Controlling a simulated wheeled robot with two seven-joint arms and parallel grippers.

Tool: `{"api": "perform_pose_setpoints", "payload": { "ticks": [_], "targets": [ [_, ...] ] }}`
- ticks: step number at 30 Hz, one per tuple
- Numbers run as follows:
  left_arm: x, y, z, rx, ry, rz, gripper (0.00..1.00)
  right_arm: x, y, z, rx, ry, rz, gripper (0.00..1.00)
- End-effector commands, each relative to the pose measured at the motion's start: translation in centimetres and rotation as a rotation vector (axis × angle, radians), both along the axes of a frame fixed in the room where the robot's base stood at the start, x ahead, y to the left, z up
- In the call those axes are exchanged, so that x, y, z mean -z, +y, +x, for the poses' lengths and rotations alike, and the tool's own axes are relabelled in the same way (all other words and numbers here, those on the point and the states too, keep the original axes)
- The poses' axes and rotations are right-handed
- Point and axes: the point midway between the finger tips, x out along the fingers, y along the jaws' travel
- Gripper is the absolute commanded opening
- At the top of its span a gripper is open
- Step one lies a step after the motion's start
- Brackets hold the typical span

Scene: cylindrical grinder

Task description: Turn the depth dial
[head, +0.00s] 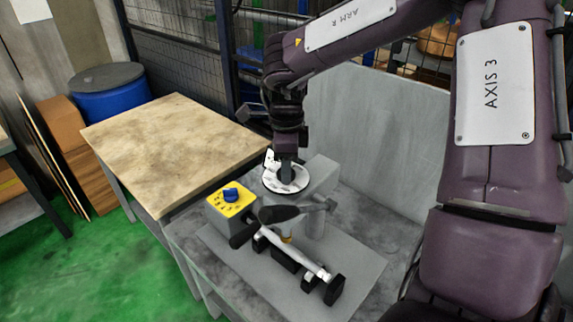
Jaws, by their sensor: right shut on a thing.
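The depth dial, a white round disc with a dark rim (272,183), is on the grey grinder body (322,178) in the middle of the head view. My right gripper (287,176) reaches down onto it from above. Its fingers are shut at the middle of the dial and cover the part they hold. The dial's marks are too small to read. My left gripper is not in view.
A yellow panel with a blue knob (231,194) is left of the dial. A pale metal shaft (292,252) lies on dark supports in front. A wooden-topped table (170,140) stands to the left, with a blue barrel (112,98) behind.

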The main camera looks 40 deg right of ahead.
Motion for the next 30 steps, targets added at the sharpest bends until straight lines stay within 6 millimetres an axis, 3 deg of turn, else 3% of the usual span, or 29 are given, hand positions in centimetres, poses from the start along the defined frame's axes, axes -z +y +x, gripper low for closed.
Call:
{"api": "perform_pose_setpoints", "payload": {
  "ticks": [5,6,10,20,30],
  "targets": [
    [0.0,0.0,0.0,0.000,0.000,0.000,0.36,-0.1,0.0,0.1,0.001,-0.006,-0.001,0.17],
    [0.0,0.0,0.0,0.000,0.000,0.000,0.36,-0.1,0.0,0.1,0.001,-0.005,-0.002,0.45],
    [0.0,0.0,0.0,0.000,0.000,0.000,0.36,-0.1,0.0,0.1,0.001,-0.004,-0.001,0.60],
    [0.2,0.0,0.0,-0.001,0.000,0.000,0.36,-0.4,0.0,0.1,0.001,-0.004,-0.001,0.60],
    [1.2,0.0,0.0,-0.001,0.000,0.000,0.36,-5.8,0.0,0.2,0.002,-0.007,0.000,0.60]
  ]
}}
